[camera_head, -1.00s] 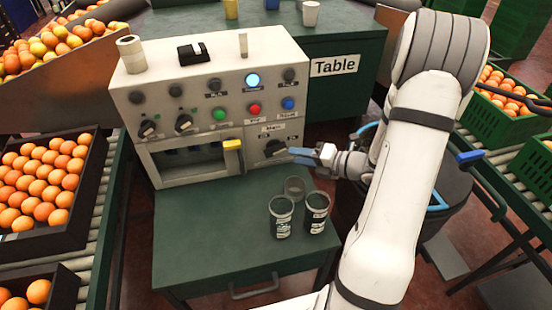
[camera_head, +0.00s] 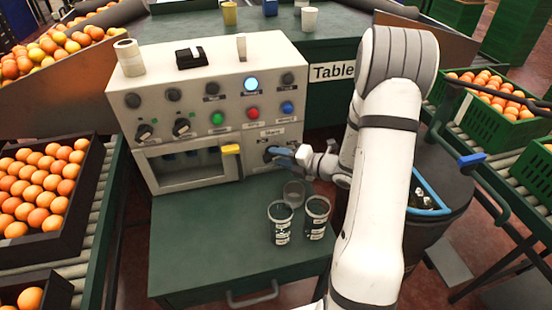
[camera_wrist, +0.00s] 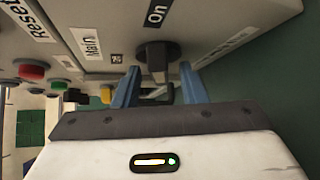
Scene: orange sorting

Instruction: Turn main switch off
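The main switch (camera_wrist: 157,56) is a dark rotary knob on the front of the pale control box (camera_head: 205,160), under the "Main" label (camera_wrist: 91,44). An "On" label (camera_wrist: 157,13) is beside it in the wrist view. My gripper (camera_wrist: 160,72) is open with its two blue fingers on either side of the knob, with a visible gap to each. In the head view my gripper (camera_head: 283,153) is at the box's lower right and partly covers the switch (camera_head: 268,154). The knob's exact setting is hard to read.
A blue lamp (camera_head: 251,84) on the box is lit. A red button (camera_wrist: 31,71) and a yellow handle (camera_head: 231,149) are nearby. Several cups, including a labelled one (camera_head: 280,225), stand on the green table (camera_head: 190,245) below my gripper. A dark bin (camera_head: 432,225) stands right.

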